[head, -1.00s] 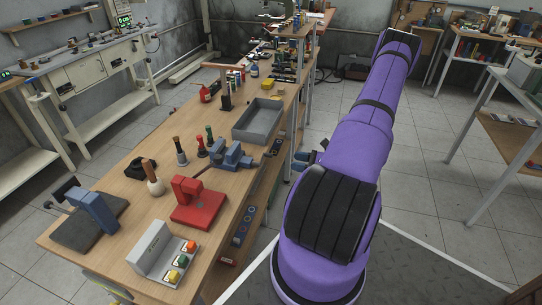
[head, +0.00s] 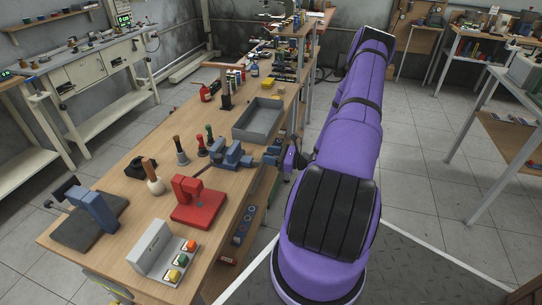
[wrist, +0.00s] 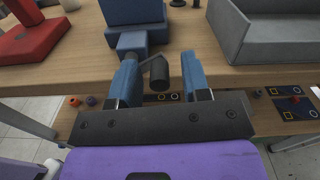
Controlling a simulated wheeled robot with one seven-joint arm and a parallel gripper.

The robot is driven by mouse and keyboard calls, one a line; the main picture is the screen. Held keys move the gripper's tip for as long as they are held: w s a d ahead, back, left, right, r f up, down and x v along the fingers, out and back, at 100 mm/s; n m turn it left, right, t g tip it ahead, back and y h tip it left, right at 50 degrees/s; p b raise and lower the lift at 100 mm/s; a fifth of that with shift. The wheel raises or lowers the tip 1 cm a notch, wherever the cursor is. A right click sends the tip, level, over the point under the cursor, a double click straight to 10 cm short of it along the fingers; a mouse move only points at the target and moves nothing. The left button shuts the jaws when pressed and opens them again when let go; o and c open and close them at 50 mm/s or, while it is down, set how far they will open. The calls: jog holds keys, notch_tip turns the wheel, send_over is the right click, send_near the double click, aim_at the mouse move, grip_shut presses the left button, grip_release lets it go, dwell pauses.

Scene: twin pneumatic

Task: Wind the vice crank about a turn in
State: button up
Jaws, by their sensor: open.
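The blue vice (head: 232,156) stands at the right edge of the wooden bench in the head view. In the wrist view its blue body (wrist: 133,14) is at the top, partly cut off by the frame. The crank's dark cylindrical handle (wrist: 160,75) hangs on a short grey arm in front of the vice. My gripper (wrist: 161,76) is open, with one blue finger on each side of the handle. Gaps show between the handle and both fingers, so it is not gripped. In the head view my gripper (head: 291,160) is small, just right of the vice and partly hidden by my arm.
A grey tray (head: 257,120) stands behind the vice and shows at the right in the wrist view (wrist: 275,40). A red block-like device (head: 192,202) is in front of the vice. Several hand stamps stand to its left. A lower shelf (wrist: 80,125) lies beneath the bench top.

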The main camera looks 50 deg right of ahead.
grip_shut()
jog(key=shift+w+d+f+m, duration=0.1)
jog(key=shift+f+m, duration=0.15)
jog(key=shift+m, duration=0.5)
jog(key=shift+d+f+m, duration=0.1)
jog(key=shift+f+m, duration=0.15)
jog(key=shift+m, duration=0.5)
grip_release()
jog(key=v, duration=1.1)
jog(key=shift+a, duration=0.1)
